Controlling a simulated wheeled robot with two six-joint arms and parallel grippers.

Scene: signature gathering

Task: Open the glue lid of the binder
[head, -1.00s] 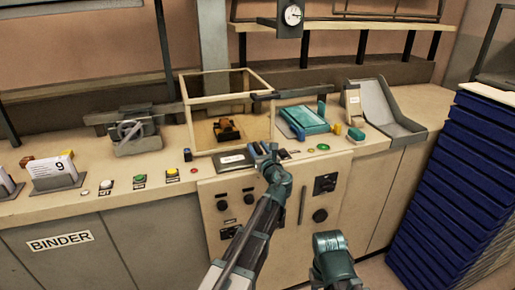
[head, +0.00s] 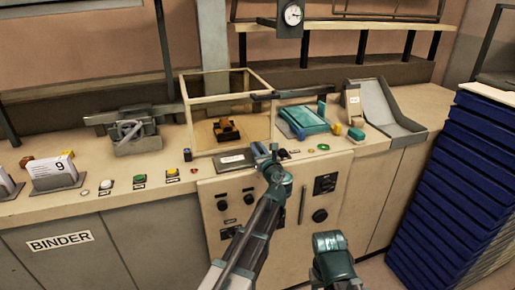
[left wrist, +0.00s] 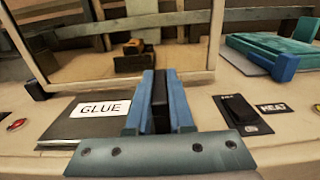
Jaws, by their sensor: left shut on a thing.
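The glue lid (head: 236,160) is a flat plate on the binder's counter, in front of the clear-walled box. In the left wrist view the glue lid (left wrist: 72,131) carries a white GLUE label (left wrist: 103,108) and lies flat, looking shut. My left gripper (head: 264,150) is at the lid's right end. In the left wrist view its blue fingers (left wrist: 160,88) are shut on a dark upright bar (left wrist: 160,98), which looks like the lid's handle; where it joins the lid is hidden. A teal link of my right arm shows low in the head view, but its gripper is not seen.
The clear-walled box (head: 228,110) stands just behind the lid. A black switch (left wrist: 236,108) with a HEAT label (left wrist: 272,107) is right of my gripper. A teal block (head: 303,120) lies farther right. Blue stacked crates (head: 445,200) stand at the right.

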